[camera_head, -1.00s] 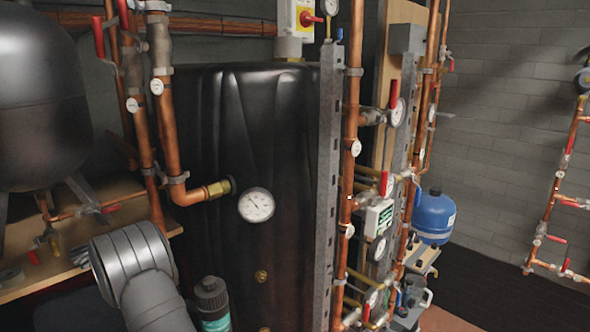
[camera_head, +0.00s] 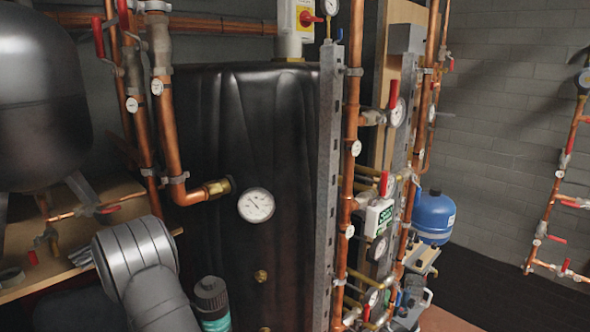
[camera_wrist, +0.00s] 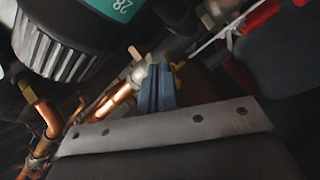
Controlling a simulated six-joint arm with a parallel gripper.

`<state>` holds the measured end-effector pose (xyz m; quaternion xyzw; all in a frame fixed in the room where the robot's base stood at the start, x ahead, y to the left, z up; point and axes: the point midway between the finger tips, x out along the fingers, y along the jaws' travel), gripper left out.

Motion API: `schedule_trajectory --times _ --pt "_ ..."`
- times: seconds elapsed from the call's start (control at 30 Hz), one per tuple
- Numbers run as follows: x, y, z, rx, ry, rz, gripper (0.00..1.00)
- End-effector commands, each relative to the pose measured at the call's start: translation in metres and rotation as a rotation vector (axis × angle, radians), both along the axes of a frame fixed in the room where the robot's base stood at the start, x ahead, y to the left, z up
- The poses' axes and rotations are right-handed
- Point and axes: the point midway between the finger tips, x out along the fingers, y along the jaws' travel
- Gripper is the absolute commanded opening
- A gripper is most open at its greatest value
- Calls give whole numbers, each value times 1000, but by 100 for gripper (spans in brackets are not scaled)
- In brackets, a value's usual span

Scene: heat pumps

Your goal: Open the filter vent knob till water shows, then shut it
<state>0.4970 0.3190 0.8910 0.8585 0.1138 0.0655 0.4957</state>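The filter (camera_head: 213,318), a dark cylinder with a ribbed black cap and a teal label, stands at the bottom of the head view, just right of my grey arm. In the wrist view its ribbed black part (camera_wrist: 50,50) and teal label fill the upper left. My gripper (camera_wrist: 161,68) shows there as two blue-grey fingers side by side, with only a thin dark line between them. They point at brass and copper fittings (camera_wrist: 138,72) below the filter. I see nothing clearly held. I cannot make out the vent knob or any water. My gripper is hidden in the head view.
A tall black tank (camera_head: 235,130) with a white dial gauge (camera_head: 256,205) stands behind the filter. Copper pipes with red-handled valves run up a metal strut (camera_head: 328,180) to the right. A red part (camera_wrist: 262,15) lies close at the wrist view's upper right.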

Motion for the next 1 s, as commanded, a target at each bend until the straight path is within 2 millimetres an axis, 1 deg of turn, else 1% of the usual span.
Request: schedule_trajectory --times 0.17,0.27,0.7,0.83,1.0 --pt "2 -5 1 2 -3 0 0" --pt "-1 -7 0 1 -3 1 0" --pt "-49 -19 -1 0 1 0 0" --pt "-56 -22 -1 0 0 0 0" --pt "-56 -22 -1 1 0 -1 0"
